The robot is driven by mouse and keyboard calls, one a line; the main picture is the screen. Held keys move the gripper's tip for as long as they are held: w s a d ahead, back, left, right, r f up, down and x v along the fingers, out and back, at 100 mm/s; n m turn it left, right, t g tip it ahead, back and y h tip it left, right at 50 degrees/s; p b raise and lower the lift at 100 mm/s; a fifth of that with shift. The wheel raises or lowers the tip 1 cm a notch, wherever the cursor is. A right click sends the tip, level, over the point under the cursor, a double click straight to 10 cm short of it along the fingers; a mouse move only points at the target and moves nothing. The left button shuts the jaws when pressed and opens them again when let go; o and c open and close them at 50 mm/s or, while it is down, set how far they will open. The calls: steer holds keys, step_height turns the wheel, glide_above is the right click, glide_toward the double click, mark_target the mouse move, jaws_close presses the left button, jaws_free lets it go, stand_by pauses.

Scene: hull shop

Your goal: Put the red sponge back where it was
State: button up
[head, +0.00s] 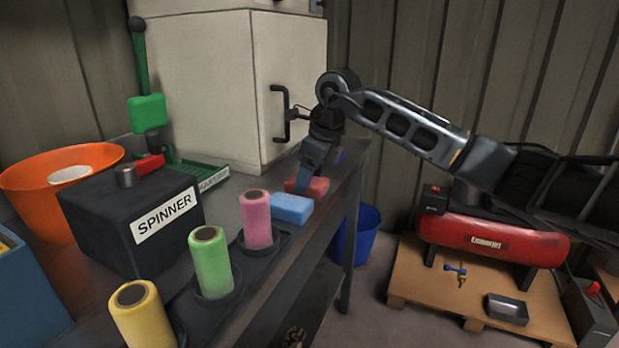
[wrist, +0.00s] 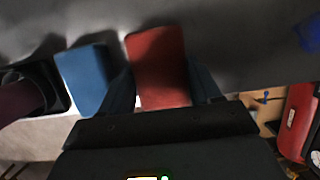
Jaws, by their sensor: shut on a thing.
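The red sponge (head: 312,187) is at the right end of the dark bench, in front of the cream cabinet. My gripper (head: 304,180) reaches down over it and is shut on it. In the wrist view the red sponge (wrist: 158,68) sits between the two fingers of my gripper (wrist: 163,92). It is at or close above the bench top; I cannot tell whether it touches. A blue sponge (head: 291,208) lies on the bench just in front of it, and it shows left of the red one in the wrist view (wrist: 83,78).
Pink (head: 256,220), green (head: 210,262) and yellow (head: 143,315) rolls stand in holders along the bench's front edge. A black SPINNER box (head: 135,222) and orange bowl (head: 38,190) are at left. The cream cabinet (head: 235,85) stands behind.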

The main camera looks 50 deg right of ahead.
steer(key=shift+f, duration=0.25)
steer(key=o, duration=0.9)
steer(key=shift+o, duration=0.2)
steer(key=v, duration=1.2)
steer(key=shift+r, duration=0.1)
